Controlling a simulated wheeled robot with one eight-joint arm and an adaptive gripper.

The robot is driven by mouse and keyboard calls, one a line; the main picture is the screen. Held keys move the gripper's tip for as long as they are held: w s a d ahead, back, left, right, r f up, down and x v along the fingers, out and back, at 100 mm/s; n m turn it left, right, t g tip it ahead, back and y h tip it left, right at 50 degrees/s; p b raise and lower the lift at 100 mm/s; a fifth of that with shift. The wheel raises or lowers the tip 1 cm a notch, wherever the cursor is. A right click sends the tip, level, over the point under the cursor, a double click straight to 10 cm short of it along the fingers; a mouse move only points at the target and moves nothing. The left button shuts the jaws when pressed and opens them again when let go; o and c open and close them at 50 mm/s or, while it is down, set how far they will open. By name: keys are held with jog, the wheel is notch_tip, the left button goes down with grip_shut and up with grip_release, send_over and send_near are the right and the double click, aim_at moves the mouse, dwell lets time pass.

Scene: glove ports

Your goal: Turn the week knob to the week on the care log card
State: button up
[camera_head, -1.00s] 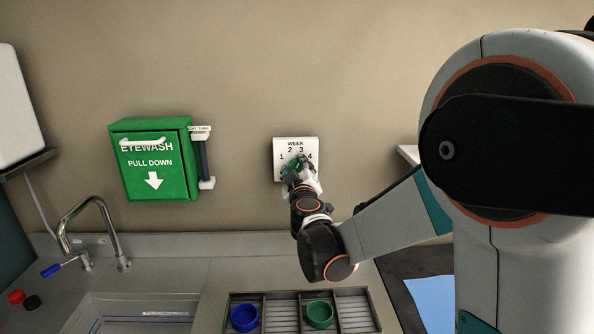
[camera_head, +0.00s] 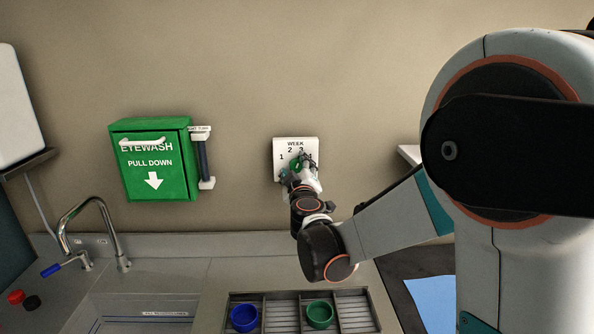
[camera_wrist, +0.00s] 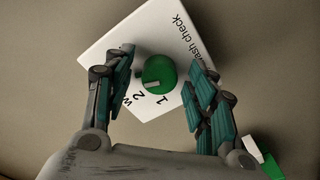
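The white week panel (camera_head: 283,147) is on the wall, with "WEEK" and numbers around a green knob (camera_head: 296,166). My gripper (camera_head: 301,170) is in front of the panel and partly hides the knob and some numbers. In the wrist view the green knob (camera_wrist: 158,71) sits between the open fingers of my gripper (camera_wrist: 160,88), with gaps on both sides. A pale mark on the knob is on the side near 1 and 2; I cannot tell exactly which number it points to. I cannot identify a readable care log card.
A green eyewash box (camera_head: 155,170) with a handle hangs to the left. Below are a sink with a faucet (camera_head: 110,225) and a divided tray (camera_head: 281,306) holding a blue cup (camera_head: 243,318) and a green cup (camera_head: 319,315). A blue sheet (camera_head: 432,300) lies at right.

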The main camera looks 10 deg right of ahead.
jog(key=s+a, duration=0.2)
jog(key=s, duration=1)
jog(key=s+d+f+m+g+h+b, duration=0.1)
jog(key=s+d+f+m+g+h, duration=0.2)
jog(key=s+d+m+g, duration=0.45)
jog(key=s+a+f+g+y, duration=0.1)
jog(key=s+a+f+y, duration=0.1)
jog(key=s, duration=0.8)
jog(key=s+a+f+g+y+b, duration=0.1)
jog(key=s+a+f+g+y, duration=0.1)
jog(key=s+f, duration=0.5)
jog(key=s+a+y, duration=0.1)
jog(key=s, duration=0.2)
jog(key=shift+a+n+y, duration=0.35)
jog(key=shift+y, duration=0.05)
